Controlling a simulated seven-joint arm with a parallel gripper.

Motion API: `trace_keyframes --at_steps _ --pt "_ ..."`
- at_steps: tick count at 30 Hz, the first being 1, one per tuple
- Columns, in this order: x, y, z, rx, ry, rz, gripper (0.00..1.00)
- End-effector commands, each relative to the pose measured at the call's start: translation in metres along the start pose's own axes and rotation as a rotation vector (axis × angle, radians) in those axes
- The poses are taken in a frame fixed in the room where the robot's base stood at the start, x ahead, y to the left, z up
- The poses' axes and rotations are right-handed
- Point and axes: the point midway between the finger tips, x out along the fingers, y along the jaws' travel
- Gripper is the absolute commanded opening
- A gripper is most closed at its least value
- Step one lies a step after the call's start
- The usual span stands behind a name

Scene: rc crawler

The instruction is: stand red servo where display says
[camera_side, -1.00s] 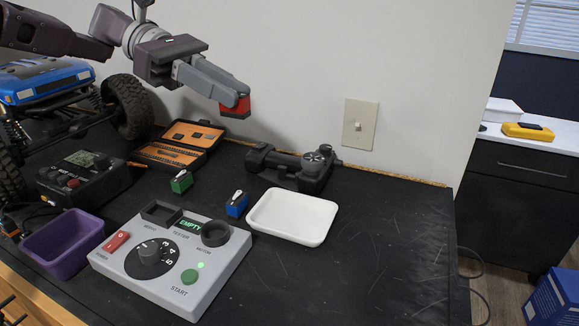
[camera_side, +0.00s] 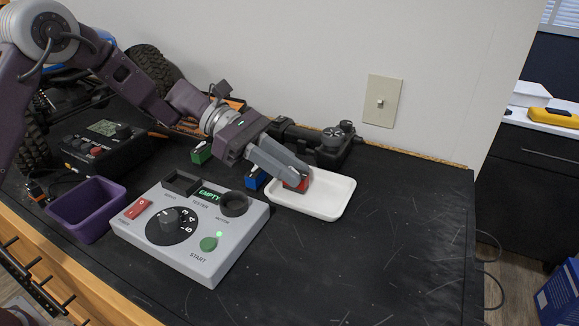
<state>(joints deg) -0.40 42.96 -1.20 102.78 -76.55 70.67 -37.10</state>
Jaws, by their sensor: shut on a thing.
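The red servo (camera_side: 301,183) is held between the fingertips of my gripper (camera_side: 296,180). It is low over the left part of the white tray (camera_side: 325,211); I cannot tell whether it touches the tray floor. My gripper hides part of the servo. The grey tester (camera_side: 190,246) has a small display (camera_side: 210,196) that reads EMPTY in green. A square socket and a round socket sit along its back edge.
A blue servo (camera_side: 254,180) stands close to the tray's left side, partly behind my gripper. A green servo (camera_side: 202,153) is farther back left. A purple bin (camera_side: 90,208) is left of the tester. A dark transmitter (camera_side: 330,142) lies behind the tray. The right of the table is clear.

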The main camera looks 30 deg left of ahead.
Motion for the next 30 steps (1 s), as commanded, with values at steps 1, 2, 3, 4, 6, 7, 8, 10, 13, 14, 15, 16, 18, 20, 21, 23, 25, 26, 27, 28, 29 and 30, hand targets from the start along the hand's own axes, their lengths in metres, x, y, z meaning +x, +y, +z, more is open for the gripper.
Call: trace_keyframes --at_steps 1,2,3,4,6,7,8,10,13,14,15,16,18,20,21,23,25,26,27,28,29,30 --pt "0.000 0.000 0.000 0.000 0.000 0.000 0.00" --pt "0.000 0.000 0.000 0.000 0.000 0.000 0.00" --pt "0.000 0.000 -0.001 -0.001 0.000 0.000 0.00" --pt "0.001 0.000 -0.002 -0.001 0.000 0.000 0.00" --pt "0.001 0.000 -0.003 -0.001 0.000 0.001 0.25" --pt "0.001 0.000 -0.003 -0.001 0.000 0.001 0.31" --pt "0.001 0.000 -0.003 -0.001 0.000 0.001 0.37" --pt "0.001 0.000 -0.003 -0.001 0.000 0.000 0.41" --pt "0.001 0.000 -0.002 0.000 0.000 0.000 0.41" --pt "0.001 0.000 -0.002 0.000 0.000 0.000 0.41" --pt "0.001 0.000 -0.002 0.000 0.000 0.000 0.41" --pt "0.001 0.000 -0.002 0.000 0.000 0.000 0.41" --pt "0.000 0.000 -0.001 0.001 0.000 0.000 0.41" --pt "-0.005 0.001 0.001 0.001 -0.001 0.003 0.41" --pt "-0.013 0.001 0.001 0.001 -0.001 0.005 0.41" --pt "-0.028 0.002 0.001 0.000 0.000 0.006 0.41" --pt "-0.049 0.002 0.001 0.001 0.000 0.008 0.41" --pt "-0.058 0.002 0.000 0.001 0.000 0.007 0.41" --pt "-0.069 0.002 0.000 0.000 0.001 0.007 0.41" --pt "-0.076 0.001 0.001 0.001 0.000 0.006 0.41" --pt "-0.084 0.002 0.001 0.001 0.000 0.007 0.41" --pt "-0.093 0.001 0.001 0.001 0.000 0.005 0.41"
